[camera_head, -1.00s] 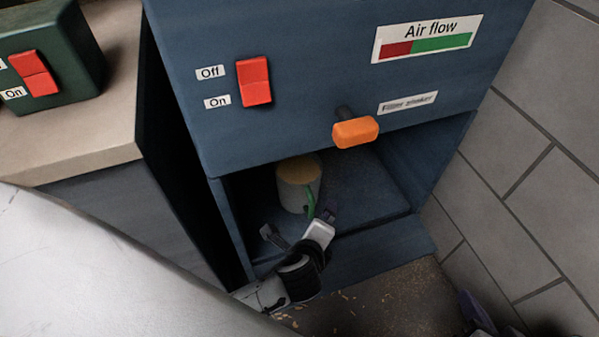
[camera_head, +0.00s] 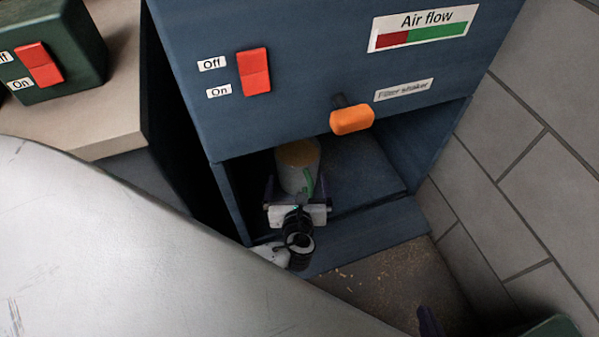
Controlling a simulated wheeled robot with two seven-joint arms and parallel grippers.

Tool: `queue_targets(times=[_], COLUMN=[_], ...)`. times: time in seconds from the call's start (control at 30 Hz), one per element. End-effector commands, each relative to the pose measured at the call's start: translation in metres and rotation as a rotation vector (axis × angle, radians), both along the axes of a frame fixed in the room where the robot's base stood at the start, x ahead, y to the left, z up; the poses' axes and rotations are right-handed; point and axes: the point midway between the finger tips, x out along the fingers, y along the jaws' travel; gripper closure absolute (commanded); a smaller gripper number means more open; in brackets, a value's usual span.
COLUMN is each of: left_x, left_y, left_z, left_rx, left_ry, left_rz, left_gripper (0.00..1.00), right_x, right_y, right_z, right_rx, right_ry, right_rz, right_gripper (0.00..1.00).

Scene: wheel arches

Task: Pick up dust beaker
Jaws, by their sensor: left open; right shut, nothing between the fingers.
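The dust beaker (camera_head: 293,174) is a pale cup with a green handle and tan dust in it. It stands upright inside the open lower bay of the blue dust cabinet (camera_head: 300,90). My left gripper (camera_head: 297,185) is open at the front of the beaker, with a finger on each side of its lower part. The green handle shows between the fingers. Whether the fingers touch the beaker cannot be told. My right gripper (camera_head: 429,322) shows only as a dark purple fingertip at the bottom edge; the rest is out of view.
The cabinet's side walls flank the bay, and an orange filter shaker knob (camera_head: 352,119) juts out above it. A red switch (camera_head: 254,72) is on its front. A grey brick wall (camera_head: 530,170) stands right. Dust lies on the floor (camera_head: 400,280).

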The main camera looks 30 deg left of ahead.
Motion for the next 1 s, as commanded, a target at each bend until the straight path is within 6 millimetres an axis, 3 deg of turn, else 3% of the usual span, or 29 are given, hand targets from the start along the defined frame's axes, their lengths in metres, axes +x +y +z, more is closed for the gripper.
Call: queue_targets(times=[0.2,0.47,0.77,1.0], left_x=[0.024,0.027,0.027,0.027], left_y=[0.012,0.014,0.014,0.014], left_z=[-0.011,-0.011,-0.009,-0.006], left_rx=[0.002,0.000,0.000,0.000], left_ry=[0.000,0.000,-0.002,-0.002], left_rz=[0.001,0.001,0.000,0.000], left_gripper=[0.00,0.00,0.45,0.46], right_x=[0.007,0.007,0.007,0.007], right_y=[0.007,0.008,0.008,0.008], right_z=[-0.011,-0.010,-0.010,-0.008], right_rx=[-0.001,-0.002,-0.002,-0.002], right_ry=[0.031,0.037,0.036,0.034], right_rz=[0.030,0.034,0.033,0.032], right_gripper=[1.00,1.00,1.00,1.00])
